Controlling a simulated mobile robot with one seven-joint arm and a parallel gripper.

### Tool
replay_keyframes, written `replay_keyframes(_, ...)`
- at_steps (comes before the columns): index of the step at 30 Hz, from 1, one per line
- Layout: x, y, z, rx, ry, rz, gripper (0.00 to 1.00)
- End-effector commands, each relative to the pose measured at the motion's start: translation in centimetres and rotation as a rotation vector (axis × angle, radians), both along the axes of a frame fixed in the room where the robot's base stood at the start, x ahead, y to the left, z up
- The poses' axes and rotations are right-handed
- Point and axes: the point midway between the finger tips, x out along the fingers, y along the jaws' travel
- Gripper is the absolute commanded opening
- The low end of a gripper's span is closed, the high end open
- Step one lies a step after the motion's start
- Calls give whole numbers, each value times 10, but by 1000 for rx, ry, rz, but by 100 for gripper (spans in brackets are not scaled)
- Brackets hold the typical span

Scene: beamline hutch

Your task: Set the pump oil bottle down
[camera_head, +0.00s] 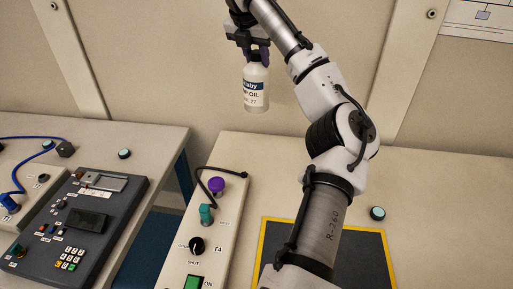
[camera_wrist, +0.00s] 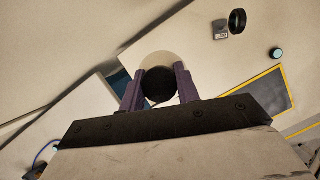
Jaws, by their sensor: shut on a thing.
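The pump oil bottle (camera_head: 256,90) is white with a dark blue label band and printed text. It hangs upright below my gripper (camera_head: 258,52) in the head view, and appears to be in the air above the back of the right bench (camera_head: 300,152). In the wrist view I look down on the bottle's dark round cap (camera_wrist: 159,84) with the pale shoulder (camera_wrist: 164,60) around it. The two purple fingers of my gripper (camera_wrist: 159,88) stand on either side of the cap, shut on it. The bottle's base is clear of any surface in the head view.
A dark mat with a yellow border (camera_head: 264,238) lies on the right bench, partly hidden by my arm. A switch panel with knobs (camera_head: 222,222) stands left of it. A grey control box (camera_head: 107,207) is on the left bench, across a gap. A small round teal-topped object (camera_head: 377,213) sits right.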

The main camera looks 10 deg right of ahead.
Motion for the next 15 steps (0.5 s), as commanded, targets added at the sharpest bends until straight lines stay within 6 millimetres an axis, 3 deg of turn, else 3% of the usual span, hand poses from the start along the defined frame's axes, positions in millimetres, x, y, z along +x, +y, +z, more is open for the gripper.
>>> replay_keyframes(2, 0, 0, 8, 0, -2, -22, 0)
replay_keyframes(5, 0, 0, -1, 0, 0, -32, 0)
replay_keyframes(15, -1, 1, -84, 4, 0, -32, 0)
